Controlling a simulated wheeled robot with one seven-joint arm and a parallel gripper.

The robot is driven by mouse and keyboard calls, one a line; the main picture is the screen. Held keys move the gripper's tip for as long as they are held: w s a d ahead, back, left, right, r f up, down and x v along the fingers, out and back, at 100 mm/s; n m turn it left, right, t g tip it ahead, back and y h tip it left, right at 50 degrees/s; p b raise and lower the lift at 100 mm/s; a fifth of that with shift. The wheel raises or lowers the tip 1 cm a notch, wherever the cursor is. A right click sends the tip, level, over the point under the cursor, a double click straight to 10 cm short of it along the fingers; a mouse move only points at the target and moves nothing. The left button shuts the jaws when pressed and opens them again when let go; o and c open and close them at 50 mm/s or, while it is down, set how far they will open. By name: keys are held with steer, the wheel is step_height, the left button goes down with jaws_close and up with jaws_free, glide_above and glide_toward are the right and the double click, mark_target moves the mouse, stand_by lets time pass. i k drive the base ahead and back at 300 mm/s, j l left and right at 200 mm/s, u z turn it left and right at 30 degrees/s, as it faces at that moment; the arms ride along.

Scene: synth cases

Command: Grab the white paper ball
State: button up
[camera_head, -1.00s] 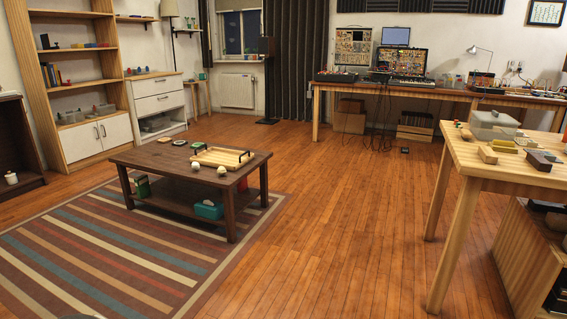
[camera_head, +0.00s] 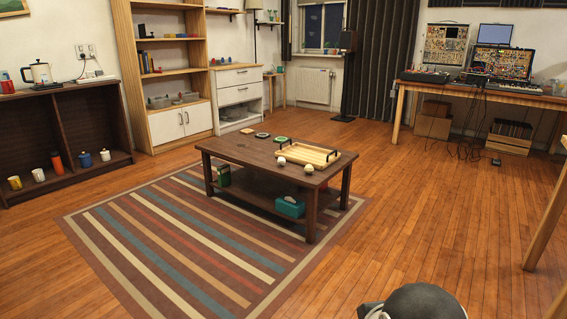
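Two small whitish round things sit near the front edge of the dark wooden coffee table (camera_head: 240,150): a left one (camera_head: 281,161) and a right one (camera_head: 309,168). They are too small to tell which is the white paper ball. Both are in front of a light wooden tray with dark handles (camera_head: 307,153). My gripper's fingers are not in view. A dark rounded part, likely of my own arm, shows at the bottom edge, far from the table.
A striped rug (camera_head: 180,240) lies under and in front of the coffee table. A teal box (camera_head: 290,207) is on its lower shelf. Open wooden floor (camera_head: 420,210) lies to the right. A dark shelf unit (camera_head: 75,135) stands at left, a desk (camera_head: 480,95) at back right.

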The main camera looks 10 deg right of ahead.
mark_target(281, 161)
steer(key=i+j+u, duration=0.1)
steer(key=i+j, duration=0.2)
steer(key=i, duration=0.9)
steer(key=i+j, duration=0.15)
steer(key=i, duration=1)
steer(key=i+j+u, duration=0.15)
steer(key=i, duration=1.05)
